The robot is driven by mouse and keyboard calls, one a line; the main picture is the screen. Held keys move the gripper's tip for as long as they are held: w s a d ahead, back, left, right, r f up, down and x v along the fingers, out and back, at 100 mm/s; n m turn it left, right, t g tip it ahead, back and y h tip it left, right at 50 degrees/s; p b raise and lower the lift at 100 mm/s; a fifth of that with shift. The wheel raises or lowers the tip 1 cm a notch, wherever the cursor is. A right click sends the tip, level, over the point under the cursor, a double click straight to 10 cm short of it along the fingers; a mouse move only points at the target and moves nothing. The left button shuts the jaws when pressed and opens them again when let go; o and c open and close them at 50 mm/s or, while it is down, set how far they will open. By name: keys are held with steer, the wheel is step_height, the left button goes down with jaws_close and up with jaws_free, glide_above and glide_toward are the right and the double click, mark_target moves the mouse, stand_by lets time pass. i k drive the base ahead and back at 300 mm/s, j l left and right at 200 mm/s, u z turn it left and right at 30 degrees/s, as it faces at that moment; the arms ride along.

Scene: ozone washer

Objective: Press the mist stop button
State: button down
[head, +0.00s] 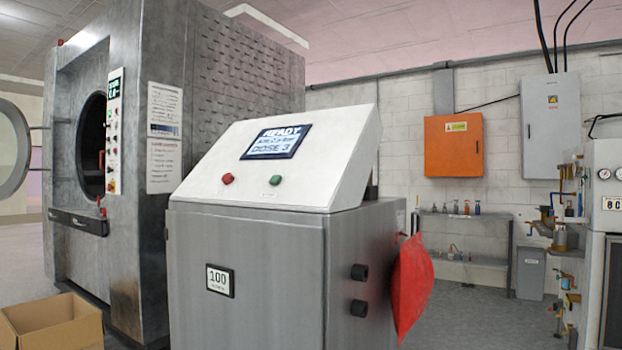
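A grey metal console (247,262) with a sloped white top stands in the middle of the head view. A red button (228,178) sits at the left of the sloped face, and a green button (275,180) sits to its right. No label beside either button can be read, so I cannot tell which is the mist stop button. A screen (275,142) above them reads "READY" and "DOSE 3". The big washer's narrow panel (113,134) also carries several small buttons. My gripper is not in view.
The large steel washer (208,60) stands behind the console to the left. A cardboard box (60,325) is on the floor at lower left. A red bag-like thing (412,285) hangs at the console's right side. Open floor (475,320) lies right of it.

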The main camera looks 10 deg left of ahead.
mark_target(228, 178)
steer(key=i+j+z, duration=0.1)
steer(key=j+z, duration=0.25)
steer(key=j, duration=1.1)
steer(key=k+j+z, duration=0.1)
steer(key=j+z, duration=0.25)
steer(key=j, duration=1.7)
steer(key=k+j, duration=0.15)
steer(key=j, duration=1.15)
